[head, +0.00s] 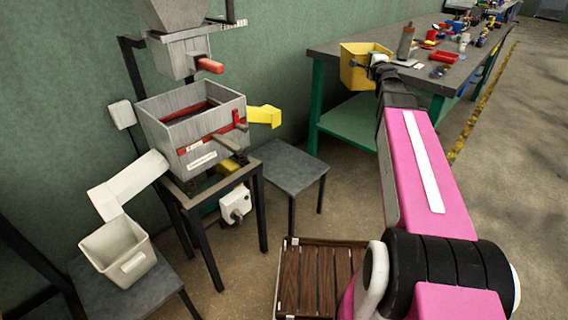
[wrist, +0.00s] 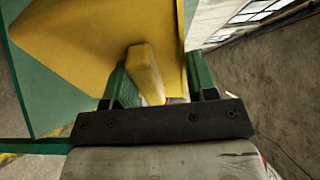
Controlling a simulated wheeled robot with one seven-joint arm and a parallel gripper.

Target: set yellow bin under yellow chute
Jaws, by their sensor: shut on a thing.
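The yellow bin (head: 353,68) is at the near left end of the long workbench in the head view. I cannot tell whether it rests on the top or hangs just off its edge. My gripper (head: 378,61) is at the bin's right side. In the wrist view the yellow bin (wrist: 90,40) fills the upper left, and my gripper (wrist: 158,92) is shut on its handle (wrist: 146,72). The yellow chute (head: 264,116) sticks out from the right side of the grey hopper machine (head: 195,127). A grey stool (head: 287,167) with a bare top stands below and right of the chute.
A white bin (head: 118,251) sits on another grey stool under the white chute (head: 127,184). The workbench (head: 330,49) holds a bottle, red trays and small parts. A slatted wooden crate or pallet (head: 318,280) lies on the floor in front. Open floor extends to the right.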

